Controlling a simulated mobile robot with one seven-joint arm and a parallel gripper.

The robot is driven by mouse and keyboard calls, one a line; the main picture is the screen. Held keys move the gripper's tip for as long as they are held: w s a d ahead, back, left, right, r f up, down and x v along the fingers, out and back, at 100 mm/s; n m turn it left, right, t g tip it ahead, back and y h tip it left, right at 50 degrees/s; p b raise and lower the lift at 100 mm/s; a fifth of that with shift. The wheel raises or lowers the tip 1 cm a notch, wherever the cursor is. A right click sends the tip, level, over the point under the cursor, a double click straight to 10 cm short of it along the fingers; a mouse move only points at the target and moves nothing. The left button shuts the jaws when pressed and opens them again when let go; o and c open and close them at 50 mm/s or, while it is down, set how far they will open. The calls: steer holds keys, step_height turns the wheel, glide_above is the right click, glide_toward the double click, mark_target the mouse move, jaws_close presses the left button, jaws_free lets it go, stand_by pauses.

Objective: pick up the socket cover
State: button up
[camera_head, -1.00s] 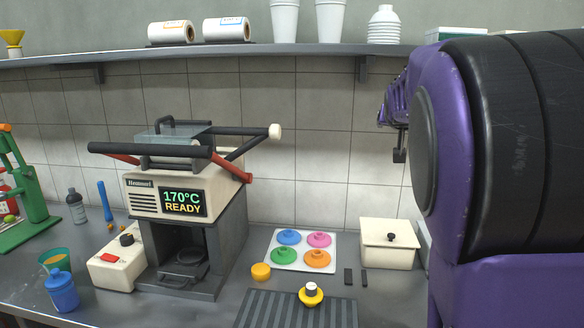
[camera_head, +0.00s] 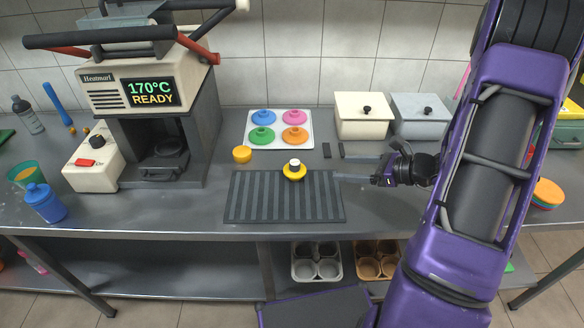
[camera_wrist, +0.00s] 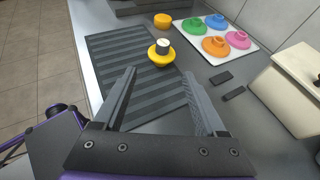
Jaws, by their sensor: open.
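A yellow round piece with a white-topped knob (camera_head: 294,171) sits at the back edge of a dark ribbed mat (camera_head: 240,207). I cannot tell for certain which thing is the socket cover; this piece lies nearest in line with my jaws. My gripper (camera_head: 338,168) is open and empty, right of the yellow piece and apart from it, its fingers pointing left. In the wrist view the yellow piece (camera_wrist: 161,56) shows ahead, between and beyond the two fingertips (camera_wrist: 159,73). Nothing hides it.
A plain yellow-orange puck (camera_head: 242,154) lies left of it. A white tray (camera_head: 278,133) holds blue, pink, green and orange knobbed discs behind. Two small black blocks (camera_head: 326,151) lie near my fingers. A cream lidded box (camera_head: 362,117) stands behind; a heat press (camera_head: 150,100) stands left.

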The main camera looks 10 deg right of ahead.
glide_toward(295, 163)
steer(key=x, duration=0.5)
steer(key=shift+a+f, duration=0.15)
steer(key=shift+f, duration=0.2)
steer(key=x, duration=0.5)
steer(key=shift+w, duration=0.15)
jaws_close()
